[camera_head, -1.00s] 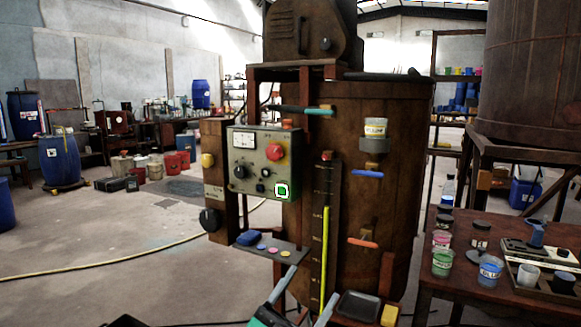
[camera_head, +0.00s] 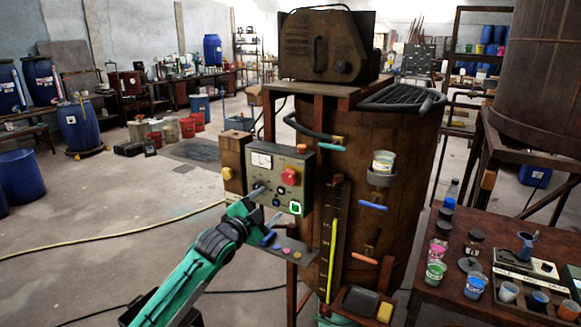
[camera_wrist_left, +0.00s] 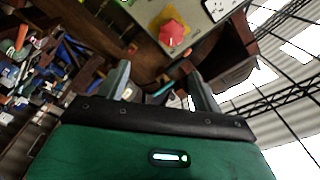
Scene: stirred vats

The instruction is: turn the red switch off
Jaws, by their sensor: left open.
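The red switch (camera_head: 289,176) is a red knob on the front of a grey control box (camera_head: 265,160), which is fixed to the side of a brown vat. In the left wrist view the red switch (camera_wrist_left: 172,33) sits on a yellow plate, ahead of the fingers. I cannot tell its setting. My left gripper (camera_head: 267,206) is open and empty, at the lower left of the box and below the switch. In the wrist view its two fingers (camera_wrist_left: 160,86) are spread apart, short of the switch. My right gripper is not in view.
A green-lit button (camera_head: 295,208) is on the box's lower right corner. A small shelf (camera_head: 284,252) juts out below, near my left gripper. A yellow knob (camera_head: 227,174) is left of the box. A table (camera_head: 447,274) with cups stands right. Open floor lies left.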

